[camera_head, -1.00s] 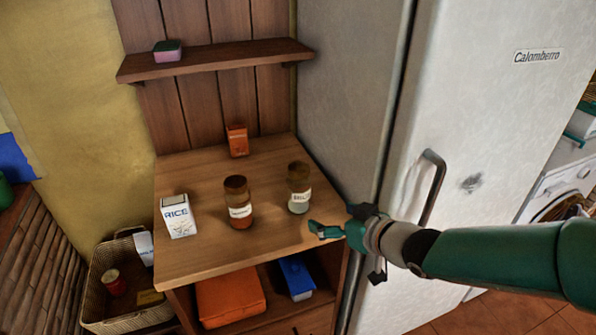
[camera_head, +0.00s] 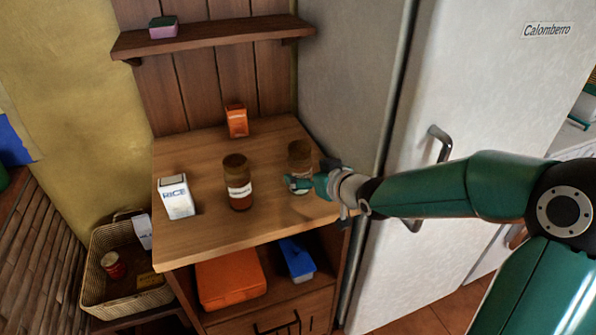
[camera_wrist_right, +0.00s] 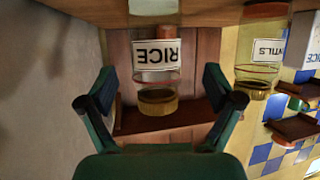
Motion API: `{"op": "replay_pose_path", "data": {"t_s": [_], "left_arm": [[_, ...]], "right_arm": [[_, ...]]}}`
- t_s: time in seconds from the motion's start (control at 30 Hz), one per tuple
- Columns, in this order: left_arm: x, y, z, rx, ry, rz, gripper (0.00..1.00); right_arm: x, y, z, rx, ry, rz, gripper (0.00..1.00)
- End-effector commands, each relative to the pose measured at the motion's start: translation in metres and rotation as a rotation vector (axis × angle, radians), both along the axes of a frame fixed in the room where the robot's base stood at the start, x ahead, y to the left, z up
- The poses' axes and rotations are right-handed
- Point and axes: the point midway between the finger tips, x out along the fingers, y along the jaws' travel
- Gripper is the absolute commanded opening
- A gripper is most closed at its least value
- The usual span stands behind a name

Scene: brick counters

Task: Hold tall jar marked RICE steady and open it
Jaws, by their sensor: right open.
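The glass jar marked RICE (camera_head: 300,156) stands upright at the right of the wooden counter, its brown lid on top. My right gripper (camera_head: 298,184) is at its lower front in the head view and covers its label. The right wrist view is upside down. There the jar (camera_wrist_right: 155,80) shows its RICE label and lid between the open fingers of my right gripper (camera_wrist_right: 158,92), with a gap on each side. I cannot tell how deep it sits between them. My left gripper is out of view.
A second jar (camera_head: 237,183), marked LENTILS in the wrist view, stands left of the RICE jar. A white RICE carton (camera_head: 177,197) is farther left. An orange box (camera_head: 236,121) stands at the back. A shelf (camera_head: 210,42) hangs above; the fridge (camera_head: 400,100) borders the right.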

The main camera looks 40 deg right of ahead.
Motion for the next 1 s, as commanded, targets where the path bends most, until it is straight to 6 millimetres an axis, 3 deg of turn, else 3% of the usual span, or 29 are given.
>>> {"op": "replay_pose_path", "data": {"t_s": [0.3, 0.63, 1.0], "left_arm": [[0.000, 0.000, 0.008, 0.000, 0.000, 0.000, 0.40], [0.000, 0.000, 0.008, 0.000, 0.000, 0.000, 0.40], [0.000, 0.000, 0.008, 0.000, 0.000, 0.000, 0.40]], "right_arm": [[0.038, -0.006, -0.014, 0.000, 0.002, 0.001, 0.91], [0.043, -0.006, -0.016, 0.001, 0.000, -0.001, 0.89], [0.043, -0.006, -0.016, 0.000, 0.001, 0.000, 0.27]]}}
